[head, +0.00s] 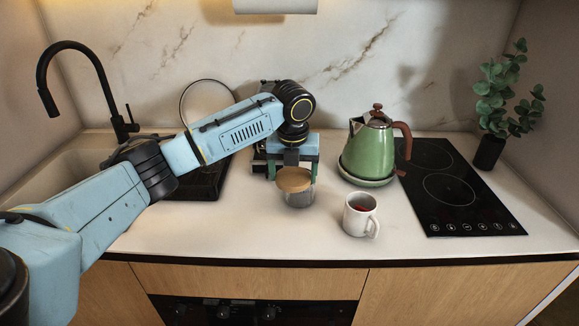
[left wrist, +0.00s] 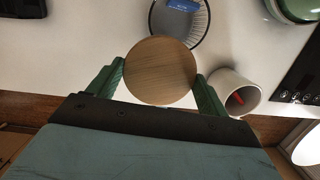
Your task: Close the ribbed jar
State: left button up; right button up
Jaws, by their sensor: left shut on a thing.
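My left gripper (head: 293,172) points down and is shut on a round wooden lid (head: 294,181). In the left wrist view the lid (left wrist: 160,70) sits between the green fingertips (left wrist: 160,72). The clear ribbed jar (head: 300,199) stands on the counter just below the lid in the head view. In the left wrist view the jar (left wrist: 203,30) shows past the lid's far edge, its mouth partly uncovered, with a blue thing (left wrist: 182,5) inside. The lid covers part of the jar there and looks offset from it. My right gripper is out of view.
A white mug (head: 360,216) with something red inside stands close to the right of the jar. A green kettle (head: 372,150) stands behind it, left of the black hob (head: 447,190). A plant (head: 490,150) is far right. The front counter left of the jar is clear.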

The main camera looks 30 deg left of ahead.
aim_at(299, 183)
pick_arm(q)
jog(key=shift+s+d+f+n, duration=0.1)
jog(key=shift+d+f+n, duration=0.2)
jog(key=shift+d+n, duration=0.35)
jog(key=n, duration=0.1)
jog(key=s+d+n, duration=0.1)
jog(key=n, duration=0.1)
jog(key=shift+s+d+f+n+g, duration=0.1)
jog(key=shift+s+d+n+g, duration=0.1)
jog(key=shift+n+g, duration=0.1)
jog(key=s+d+n+g, duration=0.1)
jog(key=s+d+n, duration=0.3)
jog(key=n, duration=0.9)
jog(key=s+d+n+g, duration=0.1)
jog(key=s+d+n, duration=0.4)
jog(key=n, duration=0.7)
jog(key=shift+s+n+g+h+b, duration=0.3)
jog(key=shift+s+n+b, duration=0.1)
jog(key=shift+s, duration=0.4)
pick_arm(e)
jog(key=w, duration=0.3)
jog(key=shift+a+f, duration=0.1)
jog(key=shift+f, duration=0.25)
